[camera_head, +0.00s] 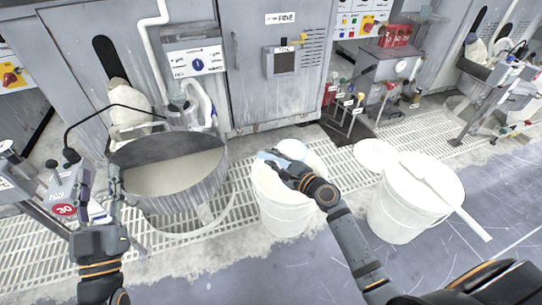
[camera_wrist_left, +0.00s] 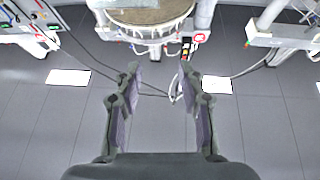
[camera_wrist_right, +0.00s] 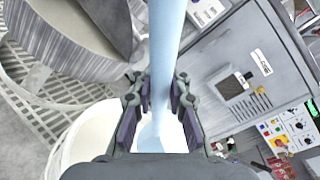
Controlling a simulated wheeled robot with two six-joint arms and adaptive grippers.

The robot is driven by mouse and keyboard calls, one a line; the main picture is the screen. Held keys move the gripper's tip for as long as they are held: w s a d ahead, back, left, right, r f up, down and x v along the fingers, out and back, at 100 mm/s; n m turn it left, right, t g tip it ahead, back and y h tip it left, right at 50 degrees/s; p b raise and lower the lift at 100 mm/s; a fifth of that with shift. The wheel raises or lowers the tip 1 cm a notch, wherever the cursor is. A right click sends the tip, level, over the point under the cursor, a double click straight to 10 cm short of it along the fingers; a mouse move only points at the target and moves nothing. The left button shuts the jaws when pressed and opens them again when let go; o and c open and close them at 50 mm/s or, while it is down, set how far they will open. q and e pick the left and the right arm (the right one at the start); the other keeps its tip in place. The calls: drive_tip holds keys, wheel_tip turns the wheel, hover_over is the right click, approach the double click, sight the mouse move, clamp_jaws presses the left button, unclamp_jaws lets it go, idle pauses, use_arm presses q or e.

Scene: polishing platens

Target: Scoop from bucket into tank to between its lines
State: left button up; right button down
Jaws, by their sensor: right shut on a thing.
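My right gripper (camera_head: 272,162) is over the bucket's mouth, shut on the pale blue handle of the scoop (camera_wrist_right: 167,35). The scoop's far end is not clear. In the right wrist view the tank (camera_wrist_right: 75,45) is at upper left and the bucket (camera_wrist_right: 62,150) at lower left. My left gripper (camera_head: 101,180) is open and empty, left of the tank; it also shows in the left wrist view (camera_wrist_left: 157,82).
A second white bucket (camera_head: 395,222) stands at right with a pale paddle (camera_head: 440,185) across it and a round white lid (camera_head: 376,155) beside it. Grey cabinets (camera_head: 262,60) line the back. A red "30" sign (camera_head: 64,209) is near my left gripper. Floor in front is clear.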

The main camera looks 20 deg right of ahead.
drive_tip(key=shift+r, duration=0.35)
drive_tip(key=shift+r+p, duration=0.2)
drive_tip(key=shift+p, duration=0.2)
use_arm(q)
wheel_tip(320, 180, down, 12)
drive_tip(key=g, duration=0.5)
drive_tip(key=shift+w+f+g+y+p, duration=0.25)
drive_tip(key=shift+w+g+y+p, duration=0.05)
drive_tip(key=shift+w+g, duration=0.15)
use_arm(e)
drive_tip(key=shift+r, duration=0.25)
use_arm(q)
drive_tip(key=shift+f, duration=0.1)
use_arm(e)
drive_tip(key=shift+r, duration=0.1)
